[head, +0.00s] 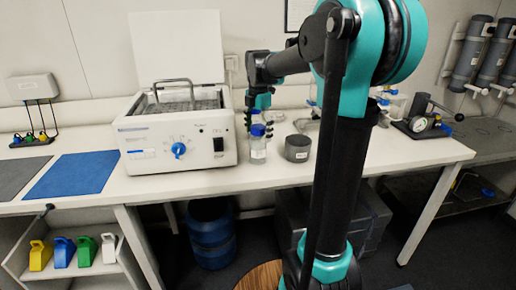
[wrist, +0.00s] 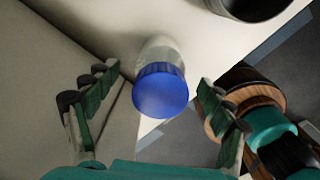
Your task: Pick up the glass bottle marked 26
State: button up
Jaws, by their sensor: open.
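A clear glass bottle (head: 258,153) with a blue cap stands upright on the white bench, just right of the white water bath. In the wrist view its blue cap (wrist: 160,92) lies between the two green-padded fingers, seen from above, with a gap on each side. No number can be read on it. My gripper (head: 260,98) is open and empty above the bottle; its spread fingers also show in the wrist view (wrist: 155,84). Another blue patch (head: 256,113) shows just below the gripper in the head view; I cannot tell what it belongs to.
The water bath (head: 135,140) stands close on the left, its lid raised. A dark grey round pot (head: 297,148) is close on the right, also at the top of the wrist view (wrist: 252,6). A blue mat (head: 72,175) lies far left. The bench's front strip is clear.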

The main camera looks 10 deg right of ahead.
aim_at(258, 148)
jog(key=shift+s+f, duration=0.1)
jog(key=shift+f, duration=3.35)
jog(key=c, duration=1.6)
jog(key=shift+r, duration=0.1)
jog(key=shift+c, duration=0.2)
